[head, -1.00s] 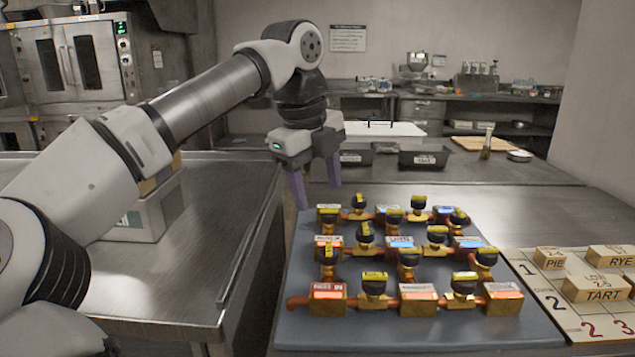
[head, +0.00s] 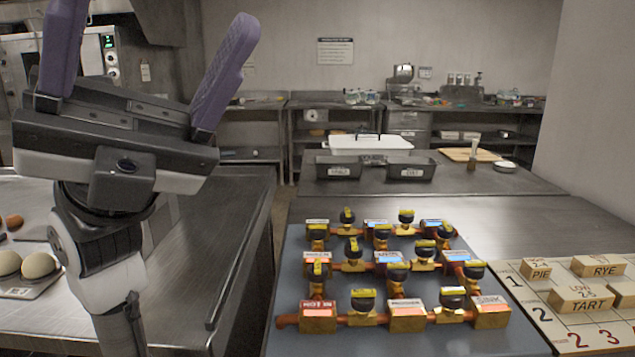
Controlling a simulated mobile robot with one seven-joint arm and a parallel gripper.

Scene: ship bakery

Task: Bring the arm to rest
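My gripper (head: 158,60) is raised at the left of the head view, close to the camera. Its two purple fingers point up and stand wide apart, with nothing between them. The arm below it folds down toward the bottom edge. The gripper is clear of the counters and of the valve board (head: 400,338). It hides part of the oven and the left counter.
The valve board carries brass blocks and several black-and-yellow valves (head: 363,302). A board with wooden blocks (head: 582,299) lies right of it. Dough balls on a tray (head: 38,265) sit on the left counter (head: 225,215). Dark tins (head: 410,172) stand behind.

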